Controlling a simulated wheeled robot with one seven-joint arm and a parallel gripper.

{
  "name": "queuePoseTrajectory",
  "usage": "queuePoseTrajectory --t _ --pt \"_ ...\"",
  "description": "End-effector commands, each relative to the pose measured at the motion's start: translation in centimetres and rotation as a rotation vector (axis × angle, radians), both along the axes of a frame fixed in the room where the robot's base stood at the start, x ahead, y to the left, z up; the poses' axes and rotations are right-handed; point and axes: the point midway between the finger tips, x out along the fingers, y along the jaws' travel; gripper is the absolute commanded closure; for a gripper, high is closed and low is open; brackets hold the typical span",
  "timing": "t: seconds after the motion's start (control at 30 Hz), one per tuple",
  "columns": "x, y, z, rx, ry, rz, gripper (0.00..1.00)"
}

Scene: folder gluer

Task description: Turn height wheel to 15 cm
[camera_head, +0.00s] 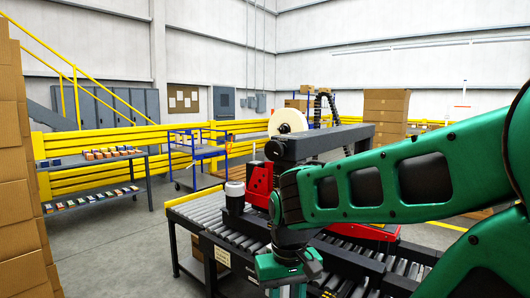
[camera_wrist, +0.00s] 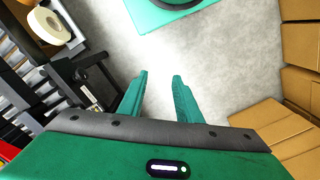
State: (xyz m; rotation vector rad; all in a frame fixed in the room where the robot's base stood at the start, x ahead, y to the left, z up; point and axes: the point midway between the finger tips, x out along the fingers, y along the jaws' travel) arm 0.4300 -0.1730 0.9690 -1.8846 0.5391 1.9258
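The machine (camera_head: 315,143) stands over a roller conveyor, with a dark top beam and red parts. I cannot make out a height wheel or its scale for certain in either view. A dark upright cylinder with a pale top (camera_head: 235,188) stands at the machine's left side; I cannot tell what it is. My gripper (camera_wrist: 160,77) is open and empty in the wrist view, its two green fingers apart over bare grey floor. In the head view my wrist hangs in front of the conveyor, with the fingers cut off at the bottom edge. My arm hides much of the machine's right side.
The roller conveyor (camera_head: 197,210) runs under the machine. Cardboard boxes (camera_wrist: 285,128) stand at the right of the wrist view. A shelf rack (camera_head: 97,196) stands left, with free floor around it.

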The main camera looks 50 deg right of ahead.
Motion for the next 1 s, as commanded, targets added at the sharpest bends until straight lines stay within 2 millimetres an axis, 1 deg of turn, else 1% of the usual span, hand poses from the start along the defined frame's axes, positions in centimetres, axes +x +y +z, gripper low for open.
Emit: queuePoseTrajectory --t 0.23,0.27,0.3,0.33,0.37,0.4,0.43,0.47,0.57,0.77,0.8,0.87,0.9,1.0 --pt "0.0 0.0 0.0 0.000 0.000 0.000 0.69" --pt "0.0 0.0 0.0 0.000 0.000 0.000 0.62" --pt "-0.2 0.0 0.1 -0.001 -0.003 -0.001 0.52" --pt "-0.9 -0.1 0.4 -0.002 -0.012 -0.003 0.45" --pt "-0.9 -0.2 0.5 -0.004 -0.015 -0.009 0.38" --pt "-0.7 -0.6 0.5 -0.010 -0.016 -0.021 0.28" --pt "-0.3 -0.9 0.5 -0.015 -0.017 -0.034 0.26" --pt "0.1 -1.4 0.6 -0.023 -0.020 -0.050 0.26" --pt "2.1 -3.5 0.5 -0.067 -0.022 -0.127 0.26" --pt "7.1 -9.5 0.6 -0.235 -0.046 -0.335 0.26" --pt "8.1 -10.7 0.8 -0.278 -0.055 -0.375 0.26" --pt "9.6 -12.4 1.2 -0.347 -0.070 -0.432 0.26" --pt "10.6 -13.5 1.5 -0.396 -0.084 -0.469 0.26" --pt "13.0 -16.1 2.9 -0.528 -0.130 -0.552 0.26"
